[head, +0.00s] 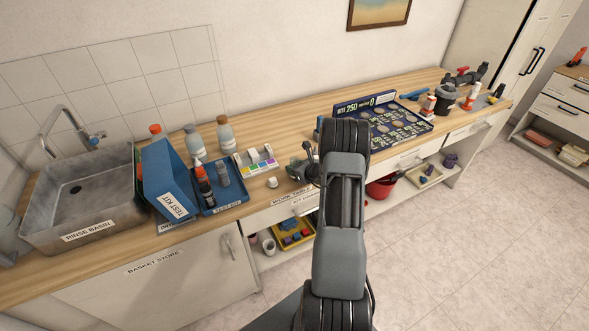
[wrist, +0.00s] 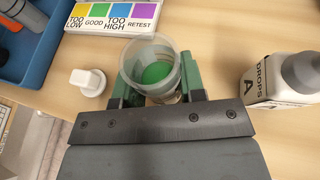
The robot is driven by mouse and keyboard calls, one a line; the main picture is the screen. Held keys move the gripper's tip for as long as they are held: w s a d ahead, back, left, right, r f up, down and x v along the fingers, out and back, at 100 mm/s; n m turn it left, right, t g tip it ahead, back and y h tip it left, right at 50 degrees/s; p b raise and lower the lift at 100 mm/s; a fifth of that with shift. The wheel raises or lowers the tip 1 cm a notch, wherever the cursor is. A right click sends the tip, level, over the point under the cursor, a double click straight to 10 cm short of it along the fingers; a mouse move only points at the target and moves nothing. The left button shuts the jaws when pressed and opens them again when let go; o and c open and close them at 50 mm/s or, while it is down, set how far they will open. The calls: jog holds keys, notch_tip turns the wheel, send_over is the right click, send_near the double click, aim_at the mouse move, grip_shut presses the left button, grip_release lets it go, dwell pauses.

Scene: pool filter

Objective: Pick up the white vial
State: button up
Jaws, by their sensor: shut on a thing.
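My gripper (wrist: 156,90) is shut on a clear, whitish cup-like vial (wrist: 150,52) with green at its bottom. One green-sided finger is on each side of the vial. The vial is open at the top and looks upright, over or on the wooden counter; I cannot tell whether it is lifted. In the head view my gripper (head: 300,168) is at the counter's front part, mostly behind my arm, and the vial is hard to make out there.
A white cap (wrist: 87,81) stands left of the vial. A colour chart (wrist: 112,16) is behind it, and a drops bottle (wrist: 284,82) is to the right. A blue test kit tray (head: 222,190) and a rinse basin (head: 80,200) are further left.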

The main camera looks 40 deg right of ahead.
jog(key=shift+r+b, duration=0.35)
jog(key=shift+r, duration=0.3)
jog(key=s+d+r+b, duration=0.3)
jog(key=s+d+r, duration=0.5)
jog(key=s+r, duration=0.3)
jog(key=shift+d+r, duration=0.3)
jog(key=shift+y, duration=0.3)
